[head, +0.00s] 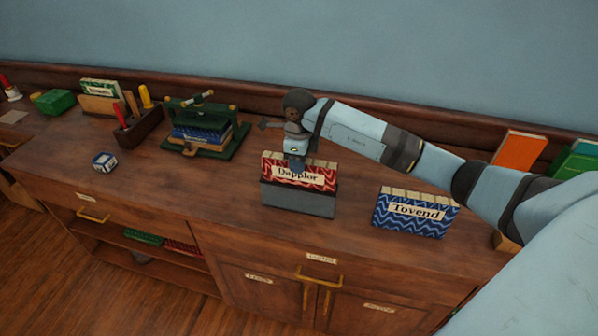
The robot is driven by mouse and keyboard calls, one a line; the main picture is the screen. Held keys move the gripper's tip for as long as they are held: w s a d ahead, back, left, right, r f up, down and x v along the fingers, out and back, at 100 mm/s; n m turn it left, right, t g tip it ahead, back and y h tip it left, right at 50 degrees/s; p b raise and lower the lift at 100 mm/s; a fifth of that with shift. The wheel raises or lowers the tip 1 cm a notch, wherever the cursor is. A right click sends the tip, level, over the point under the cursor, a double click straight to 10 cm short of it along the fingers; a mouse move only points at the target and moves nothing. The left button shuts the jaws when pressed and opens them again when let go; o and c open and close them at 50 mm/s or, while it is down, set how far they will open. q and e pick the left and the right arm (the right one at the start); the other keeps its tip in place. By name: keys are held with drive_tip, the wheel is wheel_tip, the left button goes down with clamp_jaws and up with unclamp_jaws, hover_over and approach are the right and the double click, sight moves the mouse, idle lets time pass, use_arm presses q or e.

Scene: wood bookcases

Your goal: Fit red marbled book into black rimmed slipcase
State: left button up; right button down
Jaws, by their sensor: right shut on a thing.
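The red marbled book (318,178) has a white label reading "Dapplor" and stands upright with its lower part inside the grey slipcase with a dark rim (297,200). Its upper part shows above the slipcase's rim. My right gripper (297,164) comes down from above and is shut on the top of the red book. Its fingertips are partly hidden by the book. The slipcase stands on the wooden cabinet top. My left gripper does not show.
A blue marbled book labelled "Tovend" (416,213) stands to the right. A green press (205,130) holding books, a tool holder (138,127) and a small blue-white box (104,162) stand to the left. An orange book (519,152) is at the back right. The front counter between box and slipcase is clear.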

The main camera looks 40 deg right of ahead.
sight(299, 179)
drive_tip(key=shift+f, duration=2.15)
drive_tip(key=shift+f, duration=0.2)
drive_tip(key=c, duration=0.8)
unclamp_jaws()
drive_tip(key=shift+r, duration=0.1)
